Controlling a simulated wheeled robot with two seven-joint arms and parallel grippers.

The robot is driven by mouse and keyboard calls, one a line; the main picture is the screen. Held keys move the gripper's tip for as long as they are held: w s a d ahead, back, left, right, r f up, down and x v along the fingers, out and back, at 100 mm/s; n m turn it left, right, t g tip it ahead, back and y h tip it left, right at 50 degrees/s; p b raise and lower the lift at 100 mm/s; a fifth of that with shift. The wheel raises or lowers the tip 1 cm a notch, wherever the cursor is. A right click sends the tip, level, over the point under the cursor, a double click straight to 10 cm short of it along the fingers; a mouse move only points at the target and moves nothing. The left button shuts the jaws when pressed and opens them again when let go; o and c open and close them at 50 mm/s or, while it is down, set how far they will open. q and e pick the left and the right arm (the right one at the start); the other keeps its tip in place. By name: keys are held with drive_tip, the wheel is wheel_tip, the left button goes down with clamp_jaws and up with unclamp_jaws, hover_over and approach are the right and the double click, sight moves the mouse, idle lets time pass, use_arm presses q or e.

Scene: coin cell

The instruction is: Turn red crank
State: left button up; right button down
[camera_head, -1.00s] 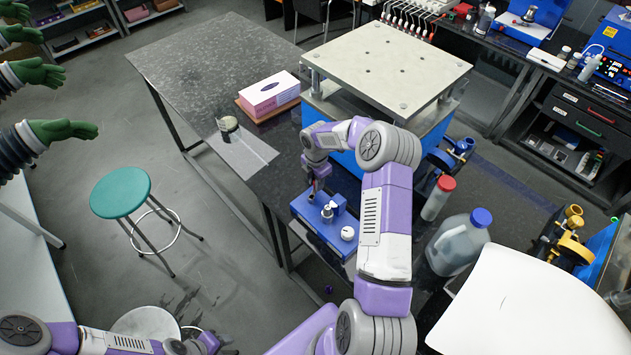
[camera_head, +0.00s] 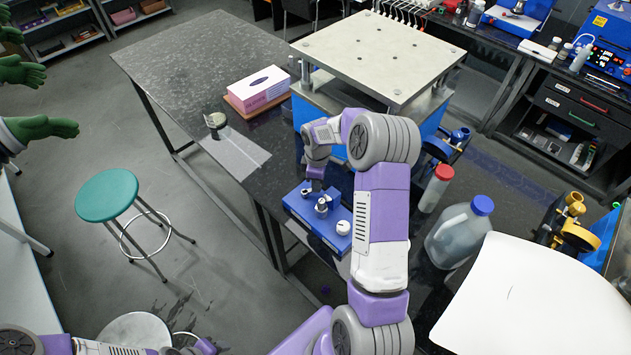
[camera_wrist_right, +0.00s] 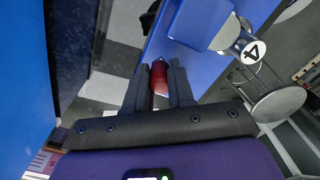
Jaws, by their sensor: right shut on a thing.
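The red crank handle (camera_wrist_right: 159,76) shows in the right wrist view, held between the two dark fingers of my right gripper (camera_wrist_right: 160,88). It is at the edge of a blue device (camera_wrist_right: 208,22). In the head view my right gripper (camera_head: 313,186) is at the back left of this blue device (camera_head: 316,226), which has metal fittings and a white knob on top. My arm hides the crank there. My left gripper (camera_head: 205,346) shows only partly at the bottom edge, away from the device; its fingers are unclear.
A blue press (camera_head: 366,60) with a metal top plate stands just behind my right arm. A red-capped bottle (camera_head: 436,188) and a blue-capped jug (camera_head: 460,235) stand to the right. A tissue box (camera_head: 258,90) is at the left. A teal stool (camera_head: 107,194) stands on the floor.

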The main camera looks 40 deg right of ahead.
drive_tip(key=m, duration=0.2)
drive_tip(key=s+m+b, duration=0.1)
drive_tip(key=shift+s+a+m, duration=0.1)
drive_tip(key=shift+a+m, duration=0.3)
drive_tip(key=shift+s+a+m+b, duration=0.15)
drive_tip(key=shift+a+m+b, duration=0.1)
drive_tip(key=shift+m, duration=0.55)
drive_tip(key=shift+s+a+m+b, duration=0.2)
drive_tip(key=shift+a+m+b, duration=0.05)
drive_tip(key=shift+m, duration=0.55)
drive_tip(key=shift+s+a+m+b, duration=0.15)
drive_tip(key=shift+a+m+b, duration=0.1)
drive_tip(key=shift+m, duration=0.55)
drive_tip(key=c, duration=1)
unclamp_jaws()
drive_tip(key=shift+o, duration=0.2)
wheel_tip(320, 180, up, 8)
drive_tip(key=shift+f, duration=0.2)
